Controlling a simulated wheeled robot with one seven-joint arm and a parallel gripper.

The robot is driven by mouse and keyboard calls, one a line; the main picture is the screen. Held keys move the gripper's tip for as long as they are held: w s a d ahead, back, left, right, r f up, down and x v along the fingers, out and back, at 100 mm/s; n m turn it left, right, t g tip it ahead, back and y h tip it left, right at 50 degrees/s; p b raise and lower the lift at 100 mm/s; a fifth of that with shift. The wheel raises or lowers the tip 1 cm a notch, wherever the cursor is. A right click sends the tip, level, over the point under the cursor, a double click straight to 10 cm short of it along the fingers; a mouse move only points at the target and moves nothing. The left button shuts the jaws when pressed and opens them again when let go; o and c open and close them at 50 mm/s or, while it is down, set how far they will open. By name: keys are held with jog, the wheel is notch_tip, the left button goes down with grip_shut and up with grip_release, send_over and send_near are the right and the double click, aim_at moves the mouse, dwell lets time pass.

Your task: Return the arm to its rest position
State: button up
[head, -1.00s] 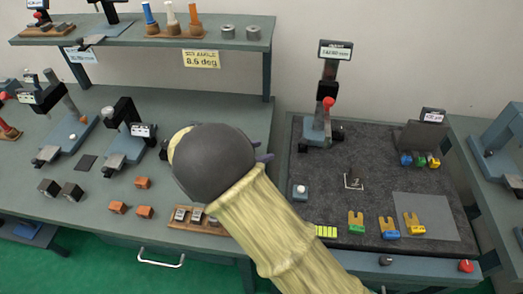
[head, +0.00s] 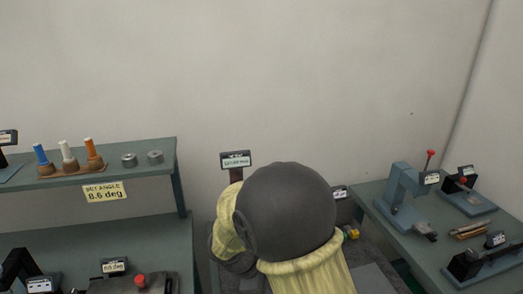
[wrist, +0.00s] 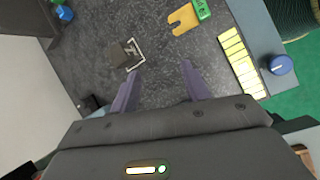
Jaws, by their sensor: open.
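My gripper (wrist: 157,90) shows in the wrist view with its two purple fingers apart and nothing between them. It hangs over the dark speckled mat (wrist: 170,60) of the middle bench. In the head view my arm's dark round joint and yellow sleeve cover most of that bench, and the gripper itself is hidden there.
In the wrist view a small dark block (wrist: 124,53) sits by a white-marked square, near a yellow fork piece (wrist: 182,19), a yellow strip (wrist: 242,62) and a blue knob (wrist: 281,64). In the head view, a shelf (head: 110,160) stands left and a bench with a blue-grey press (head: 405,195) right.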

jog(key=s+d+r+m+y, duration=0.2)
jog(key=s+d+m, duration=0.2)
jog(key=d+m, duration=0.2)
jog(key=s+d+r+m+y, duration=0.3)
jog(key=s+d+m, duration=0.2)
jog(key=m, duration=0.5)
jog(key=shift+d+t+p, duration=0.3)
jog(key=shift+d+p, duration=0.05)
jog(key=shift+d, duration=0.85)
